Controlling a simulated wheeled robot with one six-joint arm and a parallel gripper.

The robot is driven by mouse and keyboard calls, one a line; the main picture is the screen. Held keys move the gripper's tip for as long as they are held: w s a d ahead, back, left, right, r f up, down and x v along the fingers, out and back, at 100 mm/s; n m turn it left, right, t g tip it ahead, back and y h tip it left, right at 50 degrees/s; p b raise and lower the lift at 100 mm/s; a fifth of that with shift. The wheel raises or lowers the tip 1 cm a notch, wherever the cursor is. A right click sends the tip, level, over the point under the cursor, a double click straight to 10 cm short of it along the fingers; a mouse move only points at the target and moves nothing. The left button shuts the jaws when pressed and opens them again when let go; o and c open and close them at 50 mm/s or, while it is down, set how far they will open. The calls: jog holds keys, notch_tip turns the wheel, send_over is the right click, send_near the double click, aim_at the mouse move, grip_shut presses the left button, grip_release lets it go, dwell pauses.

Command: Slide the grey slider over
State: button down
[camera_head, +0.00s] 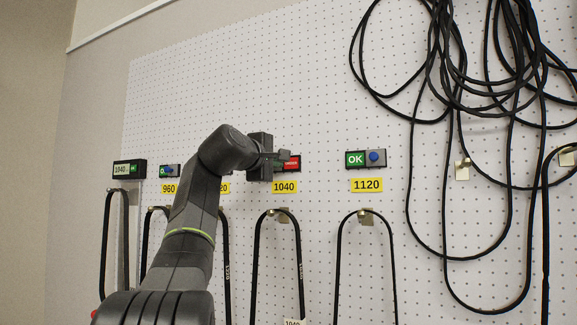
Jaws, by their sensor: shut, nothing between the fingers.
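My gripper (284,155) is shut and empty. It is in front of the slider unit (293,163) above the yellow 1040 label (285,187). This unit shows a red face on its right and a sliver of green on its left. Its knob is hidden or too small to tell, so I cannot say whether my fingertips touch it. A small unit (169,171) above the 960 label also shows green and blue. I cannot make out a clearly grey slider.
Black belts (340,255) hang on hooks below the units. Looped black cables (440,130) hang at the right. My arm hides the unit between 960 and 1040.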

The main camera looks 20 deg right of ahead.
jog(key=s+b+v, duration=0.1)
jog(key=v, duration=0.5)
jog(key=shift+d+b, duration=0.35)
jog(key=shift+d, duration=0.05)
jog(key=shift+w, duration=0.15)
jog(key=b+v, duration=0.3)
jog(key=v, duration=1.1)
jog(key=shift+w+d, duration=0.1)
jog(key=shift+d, duration=0.05)
jog(key=p+x, duration=0.3)
jog(key=x, duration=1.1)
jog(key=shift+w, duration=0.3)
jog(key=shift+d, duration=0.15)
